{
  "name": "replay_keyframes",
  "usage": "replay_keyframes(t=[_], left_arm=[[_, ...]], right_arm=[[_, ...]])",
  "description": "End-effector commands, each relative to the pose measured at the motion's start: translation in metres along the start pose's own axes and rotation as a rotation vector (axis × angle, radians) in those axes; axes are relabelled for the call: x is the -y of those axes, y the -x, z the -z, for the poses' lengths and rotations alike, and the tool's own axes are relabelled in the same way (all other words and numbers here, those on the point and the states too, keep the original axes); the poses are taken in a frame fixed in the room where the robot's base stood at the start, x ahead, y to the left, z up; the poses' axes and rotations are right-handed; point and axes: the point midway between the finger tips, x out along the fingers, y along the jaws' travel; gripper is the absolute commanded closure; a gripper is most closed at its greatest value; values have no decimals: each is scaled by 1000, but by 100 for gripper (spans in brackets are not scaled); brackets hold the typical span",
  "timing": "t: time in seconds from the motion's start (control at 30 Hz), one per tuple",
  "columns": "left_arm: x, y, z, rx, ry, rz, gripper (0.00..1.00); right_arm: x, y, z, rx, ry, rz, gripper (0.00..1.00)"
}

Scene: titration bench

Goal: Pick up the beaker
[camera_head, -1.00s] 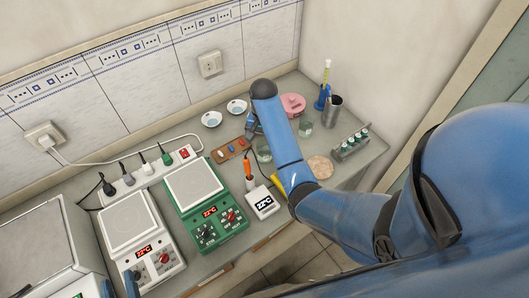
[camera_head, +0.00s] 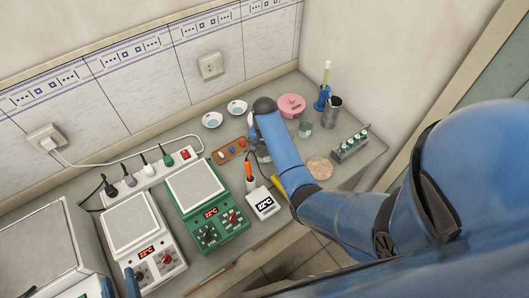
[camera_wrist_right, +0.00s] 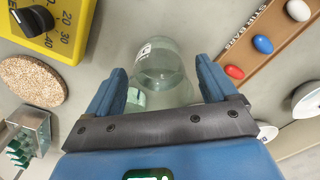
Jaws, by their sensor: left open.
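A clear glass beaker (camera_head: 263,154) stands on the bench, partly covered by my right arm in the head view. In the right wrist view the beaker (camera_wrist_right: 160,62) lies ahead, between the two blue fingers of my right gripper (camera_wrist_right: 160,72). The fingers are apart, with visible gaps to the glass on both sides. The lower part of the glass is hidden by the gripper body. In the head view the right gripper's fingertips are largely hidden by the arm. My left gripper (camera_head: 118,285) is open at the bottom left edge, beside the white hotplate.
A second glass vessel (camera_head: 305,129) stands close behind on the right. A stir bar tray (camera_head: 230,151), green hotplate (camera_head: 203,215), white hotplate (camera_head: 140,238), white meter (camera_head: 263,204), cork mat (camera_head: 320,167) and vial rack (camera_head: 352,146) surround the beaker.

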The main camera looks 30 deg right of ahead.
Motion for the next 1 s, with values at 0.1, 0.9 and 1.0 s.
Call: replay_keyframes(t=[0.1,0.9,1.0], left_arm=[[0,0,0,0,0,0,57],[0,0,5,0,0,0,57],[0,0,8,0,0,0,57]], right_arm=[[0,0,0,0,0,0,33],[0,6,1,-1,0,0,72],[0,10,2,-1,0,0,72]])
